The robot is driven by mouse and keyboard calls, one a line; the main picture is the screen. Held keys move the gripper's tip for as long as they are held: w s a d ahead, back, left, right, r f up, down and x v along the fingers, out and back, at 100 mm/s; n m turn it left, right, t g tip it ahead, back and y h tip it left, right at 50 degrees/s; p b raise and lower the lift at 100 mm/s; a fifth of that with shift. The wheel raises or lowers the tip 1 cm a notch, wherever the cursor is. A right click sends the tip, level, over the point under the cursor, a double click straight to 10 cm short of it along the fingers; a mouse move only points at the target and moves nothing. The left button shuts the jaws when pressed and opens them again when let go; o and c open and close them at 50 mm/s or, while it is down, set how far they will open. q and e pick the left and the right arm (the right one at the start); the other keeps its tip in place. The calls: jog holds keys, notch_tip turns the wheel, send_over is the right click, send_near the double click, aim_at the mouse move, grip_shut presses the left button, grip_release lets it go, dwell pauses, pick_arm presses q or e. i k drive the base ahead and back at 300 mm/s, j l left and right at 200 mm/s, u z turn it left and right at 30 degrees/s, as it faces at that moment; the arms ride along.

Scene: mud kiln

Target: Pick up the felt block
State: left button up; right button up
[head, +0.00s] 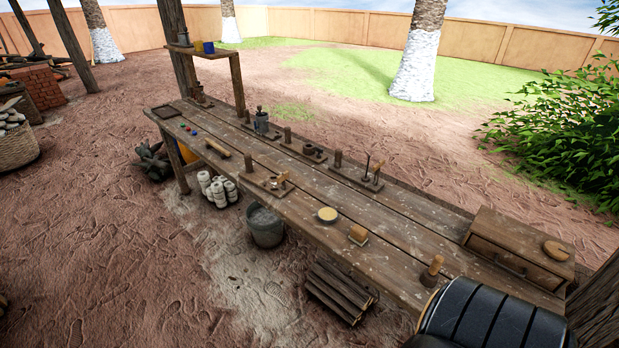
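A small tan-brown block with a paler strip along its lower edge (358,235) lies near the front edge of the wooden workbench (405,262). It looks like the felt block, but it is too small to be certain of its material. It is uncovered and stands apart from its neighbours. Neither of my grippers is in the head view.
A round yellow-topped dish (327,214) lies left of the block; a wooden-knobbed tool (431,271) stands right. A drawer box (520,247) fills the right end. Small tool stands line the back. A bucket (264,227) and sticks (340,291) are below.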

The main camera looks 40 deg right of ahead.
aim_at(358, 235)
jog(key=i+j+z, duration=0.15)
jog(key=i+z, duration=0.3)
jog(key=i+j+z, duration=0.35)
jog(key=i+z, duration=0.15)
jog(key=i, duration=0.15)
jog(key=i+j+z, duration=0.45)
jog(key=i+j, duration=0.05)
